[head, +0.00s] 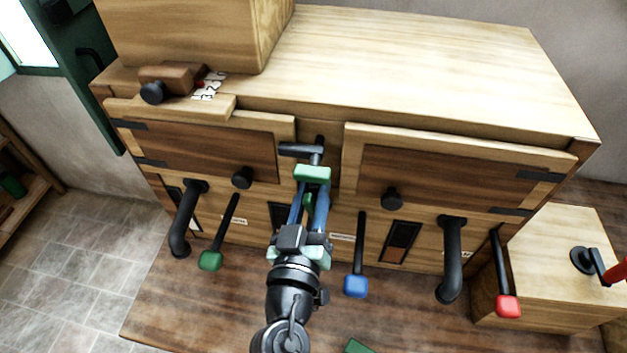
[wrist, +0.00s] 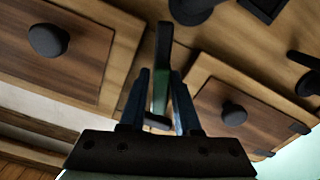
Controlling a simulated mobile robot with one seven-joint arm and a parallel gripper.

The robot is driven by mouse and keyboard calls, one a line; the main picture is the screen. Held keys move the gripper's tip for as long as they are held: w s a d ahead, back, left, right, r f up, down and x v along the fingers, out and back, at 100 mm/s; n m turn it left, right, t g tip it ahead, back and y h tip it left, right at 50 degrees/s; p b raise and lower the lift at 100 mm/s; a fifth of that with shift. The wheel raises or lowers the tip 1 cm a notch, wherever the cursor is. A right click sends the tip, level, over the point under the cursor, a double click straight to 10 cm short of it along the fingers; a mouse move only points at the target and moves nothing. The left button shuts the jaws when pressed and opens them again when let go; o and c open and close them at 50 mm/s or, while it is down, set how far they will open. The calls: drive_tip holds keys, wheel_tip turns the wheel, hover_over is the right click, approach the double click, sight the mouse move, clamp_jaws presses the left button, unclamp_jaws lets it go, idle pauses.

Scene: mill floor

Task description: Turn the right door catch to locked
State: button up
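The right door (head: 455,178) is a dark wood panel in a pale frame, flush with the cabinet front as far as I can see. Between the two doors are black catch parts: an upright bar (head: 319,150) beside the right door and a level bar (head: 297,149) reaching over the left door's edge (head: 215,150). My gripper (head: 313,175), with blue fingers, is right at the upright bar. In the wrist view, a dark bar (wrist: 164,40) lines up with the narrow gap between my fingers. A green piece shows at the fingertips; contact and grip are hidden.
Round black knobs sit on the left door (head: 242,178) and right door (head: 392,199). Below are levers with green (head: 210,260), blue (head: 356,286) and red (head: 508,306) ends, and black handles (head: 186,220) (head: 451,260). A wooden box (head: 190,35) stands on top.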

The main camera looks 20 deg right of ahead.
drive_tip(key=shift+w+d, duration=0.2)
drive_tip(key=shift+w, duration=0.1)
clamp_jaws()
